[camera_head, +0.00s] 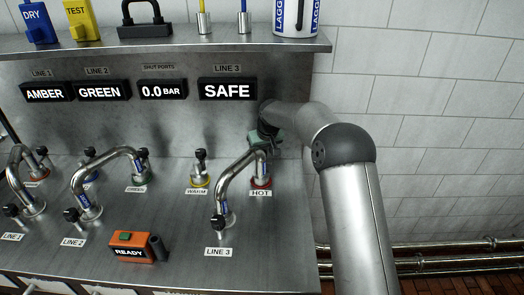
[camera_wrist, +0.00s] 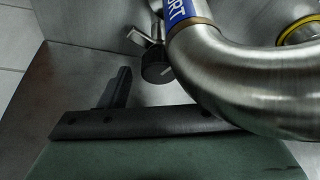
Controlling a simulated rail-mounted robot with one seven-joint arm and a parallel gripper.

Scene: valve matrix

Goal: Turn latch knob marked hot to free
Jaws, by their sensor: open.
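The HOT label (camera_head: 261,193) sits on the right of the metal deck, with the red-ringed hot port (camera_head: 261,182) just behind it. The hot latch knob is hidden in the head view behind the curved LINE 3 pipe (camera_head: 229,180) and my gripper (camera_head: 264,138). My gripper is open beside the upper end of that pipe, low against the back panel. In the wrist view, a black knob (camera_wrist: 157,66) with a metal tab sits beside the pipe (camera_wrist: 235,75); I cannot tell for sure which knob it is. One dark finger (camera_wrist: 118,90) shows left of it, apart from it; the other finger is not visible.
The yellow-ringed WARM port (camera_head: 200,182) with its black knob (camera_head: 200,155) stands left of HOT. The LINE 3 display (camera_head: 227,89) reads SAFE. An orange READY box (camera_head: 136,247) lies at the front. A shelf (camera_head: 180,44) overhangs the back panel.

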